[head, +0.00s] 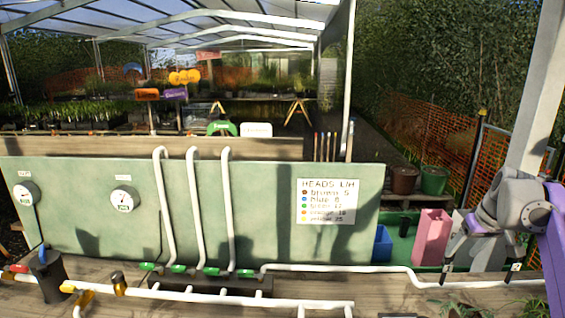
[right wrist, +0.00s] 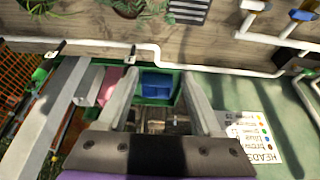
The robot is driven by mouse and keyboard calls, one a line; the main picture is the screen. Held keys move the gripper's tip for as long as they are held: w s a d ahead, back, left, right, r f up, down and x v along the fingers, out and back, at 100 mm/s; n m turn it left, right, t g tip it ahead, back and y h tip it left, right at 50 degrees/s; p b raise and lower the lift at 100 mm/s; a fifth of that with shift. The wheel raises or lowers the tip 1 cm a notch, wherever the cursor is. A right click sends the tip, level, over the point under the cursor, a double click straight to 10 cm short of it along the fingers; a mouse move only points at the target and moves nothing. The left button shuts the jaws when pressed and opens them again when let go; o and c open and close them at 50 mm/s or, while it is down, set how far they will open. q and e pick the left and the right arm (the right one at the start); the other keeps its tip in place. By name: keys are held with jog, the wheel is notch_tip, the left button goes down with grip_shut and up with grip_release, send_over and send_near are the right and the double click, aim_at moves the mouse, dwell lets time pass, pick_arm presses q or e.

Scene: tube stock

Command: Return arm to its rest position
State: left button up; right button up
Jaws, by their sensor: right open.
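My right gripper (head: 481,257) is at the right edge of the head view, on its purple and grey arm, with its fingers pointing down. It appears near the white pipe behind the bench. In the right wrist view the right gripper (right wrist: 160,75) has its two grey fingers spread wide apart, with nothing held between them. A blue bin (right wrist: 157,85) shows in the gap between the fingers, beyond them. My left arm and gripper are not in view.
A white pipe (head: 350,267) runs along the wooden bench. A green panel (head: 265,215) with gauges and a "HEADS L/H" sign (head: 327,201) stands behind. A pink bin (head: 432,238) and a blue bin (head: 383,244) stand left of the right gripper. Potted plants (right wrist: 128,8) sit on the bench.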

jog(key=s+a+f, duration=0.4)
jog(key=s+a, duration=0.1)
jog(key=a, duration=0.4)
jog(key=s+a+f, duration=0.3)
jog(key=s+a, duration=0.1)
jog(key=a, duration=0.6)
jog(key=shift+n+t, duration=0.5)
jog(key=shift+n, duration=0.1)
jog(key=s+a+f, duration=0.3)
jog(key=s+f, duration=0.2)
jog(key=s, duration=0.1)
jog(key=s+a+f, duration=0.4)
jog(key=s+f, duration=0.2)
jog(key=s+a+f, duration=0.4)
jog(key=s+f, duration=0.2)
jog(key=shift+s+a+f, duration=0.1)
jog(key=shift+s+f, duration=0.05)
jog(key=shift+s, duration=0.15)
